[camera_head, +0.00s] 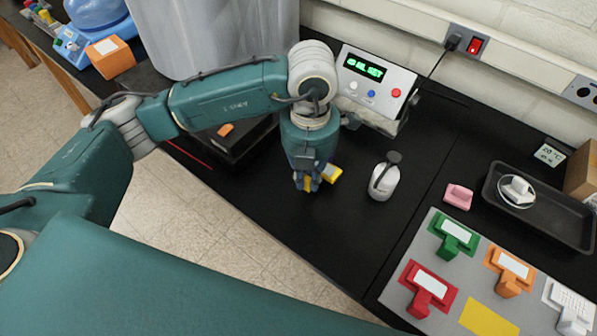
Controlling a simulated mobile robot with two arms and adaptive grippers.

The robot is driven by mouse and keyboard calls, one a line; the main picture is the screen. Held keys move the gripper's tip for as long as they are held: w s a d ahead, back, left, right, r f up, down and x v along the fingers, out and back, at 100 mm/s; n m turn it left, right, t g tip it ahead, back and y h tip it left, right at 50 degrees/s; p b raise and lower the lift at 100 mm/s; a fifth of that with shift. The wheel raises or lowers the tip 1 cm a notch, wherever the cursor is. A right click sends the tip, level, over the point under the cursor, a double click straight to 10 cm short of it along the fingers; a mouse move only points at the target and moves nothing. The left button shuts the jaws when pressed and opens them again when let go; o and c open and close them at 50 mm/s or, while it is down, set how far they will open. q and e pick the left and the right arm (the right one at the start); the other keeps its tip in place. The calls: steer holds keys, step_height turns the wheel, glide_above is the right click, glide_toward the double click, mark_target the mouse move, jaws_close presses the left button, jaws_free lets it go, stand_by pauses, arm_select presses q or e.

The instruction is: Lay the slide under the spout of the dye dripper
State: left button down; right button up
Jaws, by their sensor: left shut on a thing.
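My left gripper (313,185) points down over the black bench, left of a white bottle-like object. It is shut on a yellow piece (332,173), apparently the slide's holder; the fingers hide most of it. I cannot tell whether it touches the bench. The white rounded object (383,184) with a dark top stands on the bench to the right; it may be the dye dripper, but its spout is not clear. My right gripper is not in view.
A control box (366,86) with a green display stands behind. At right are a grey mat (398,296) with green (455,234), red (428,289) and orange (510,270) holders, a yellow patch (487,318), a pink block (458,196) and a black tray (568,232).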

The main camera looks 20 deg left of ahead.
arm_select(q)
steer(key=shift+w+a, duration=0.25)
steer(key=shift+a, duration=0.45)
steer(key=shift+w+a+r+p, duration=0.2)
steer(key=shift+a+p, duration=0.25)
steer(key=shift+a, duration=0.15)
step_height(320, 180, down, 4)
steer(key=shift+r+p, duration=0.2)
steer(key=shift+p, duration=0.75)
steer(key=shift+d+f, duration=0.1)
steer(key=shift+f, duration=0.05)
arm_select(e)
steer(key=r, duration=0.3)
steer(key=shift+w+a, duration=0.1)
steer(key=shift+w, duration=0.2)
arm_select(q)
steer(key=shift+f, duration=0.1)
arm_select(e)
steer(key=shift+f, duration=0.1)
arm_select(q)
steer(key=c, duration=1.7)
jaws_free()
